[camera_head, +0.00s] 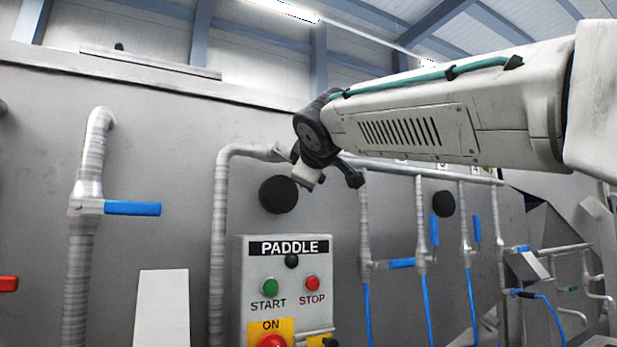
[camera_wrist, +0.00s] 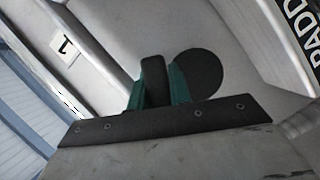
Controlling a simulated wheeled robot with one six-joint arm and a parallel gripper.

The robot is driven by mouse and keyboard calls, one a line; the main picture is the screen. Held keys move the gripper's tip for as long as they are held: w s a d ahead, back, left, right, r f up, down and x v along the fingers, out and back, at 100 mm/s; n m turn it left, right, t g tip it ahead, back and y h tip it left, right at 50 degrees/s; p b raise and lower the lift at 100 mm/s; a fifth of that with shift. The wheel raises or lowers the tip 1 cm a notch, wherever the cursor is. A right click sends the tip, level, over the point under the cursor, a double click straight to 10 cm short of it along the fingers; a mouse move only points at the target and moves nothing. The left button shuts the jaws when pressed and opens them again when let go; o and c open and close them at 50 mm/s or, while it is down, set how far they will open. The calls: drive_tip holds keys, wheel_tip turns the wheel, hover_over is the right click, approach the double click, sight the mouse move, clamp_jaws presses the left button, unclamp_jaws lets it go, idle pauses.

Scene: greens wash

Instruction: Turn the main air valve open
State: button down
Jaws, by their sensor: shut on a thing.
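The main air valve's handle (camera_wrist: 153,72) shows in the wrist view as a dark, rounded piece between the teal finger pads. My gripper (camera_wrist: 156,92) is shut on it. In the head view my gripper (camera_head: 327,175) is at the grey air pipe (camera_head: 243,150), where the pipe runs level above the PADDLE box. My wrist and gripper hide the valve body there, and I cannot tell the handle's angle.
The PADDLE control box (camera_head: 288,300) stands just below, with start and stop buttons. A black disc (camera_head: 278,195) is on the wall beside my gripper. Valves with blue levers (camera_head: 401,263) line the right. Another blue-lever valve (camera_head: 132,208) is at left.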

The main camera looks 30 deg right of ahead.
drive_tip(key=c, duration=1.3)
unclamp_jaws()
drive_tip(key=v, duration=0.7)
drive_tip(key=shift+s+a, duration=0.1)
drive_tip(key=shift+s, duration=0.25)
